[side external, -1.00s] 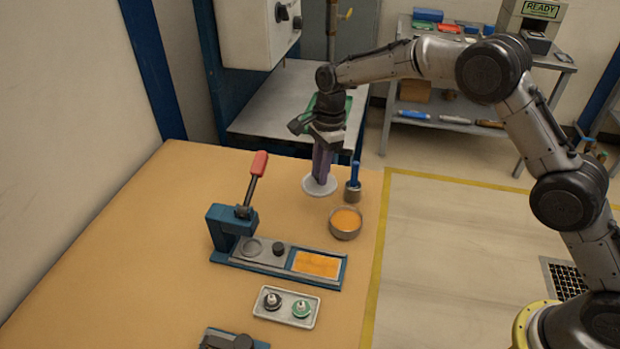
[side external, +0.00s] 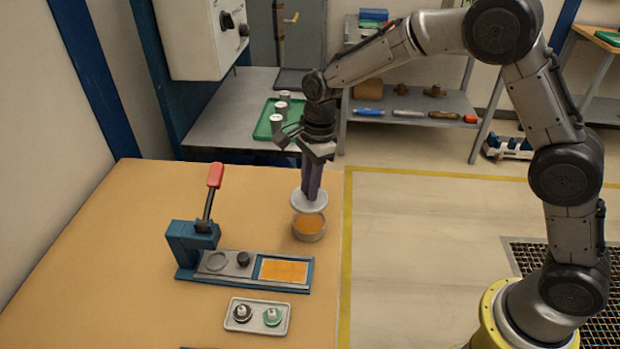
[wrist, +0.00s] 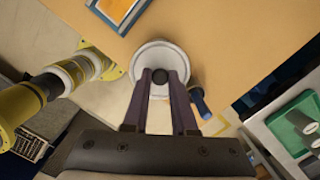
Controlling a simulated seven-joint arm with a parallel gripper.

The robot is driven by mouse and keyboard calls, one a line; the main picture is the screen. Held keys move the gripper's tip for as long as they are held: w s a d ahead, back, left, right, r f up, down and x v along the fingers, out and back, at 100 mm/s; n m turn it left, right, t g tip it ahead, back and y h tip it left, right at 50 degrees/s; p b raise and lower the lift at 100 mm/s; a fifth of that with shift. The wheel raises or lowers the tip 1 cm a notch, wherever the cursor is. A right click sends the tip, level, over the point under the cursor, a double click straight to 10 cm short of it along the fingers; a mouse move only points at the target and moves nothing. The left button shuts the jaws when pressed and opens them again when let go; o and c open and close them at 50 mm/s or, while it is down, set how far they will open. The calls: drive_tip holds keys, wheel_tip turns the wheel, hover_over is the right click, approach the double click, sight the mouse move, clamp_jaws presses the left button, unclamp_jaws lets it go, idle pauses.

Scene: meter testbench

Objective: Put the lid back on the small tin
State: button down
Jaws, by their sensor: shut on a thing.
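The lid (side external: 309,201) is a pale grey disc, held level by my gripper (side external: 311,194), which points down and is shut on its knob. The small tin (side external: 309,228) is a round grey tin with orange contents, standing on the tan table. In the side view the lid is above the tin, and the tin's open top shows below it with a gap. In the wrist view my gripper (wrist: 160,80) is on the dark knob, and the lid (wrist: 150,50) hides the tin.
The table's right edge is near the tin.

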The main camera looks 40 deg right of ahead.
drive_tip(key=shift+f, duration=3.05)
drive_tip(key=shift+f, duration=0.15)
drive_tip(key=shift+c, duration=0.8)
unclamp_jaws()
drive_tip(key=shift+r, duration=3.5)
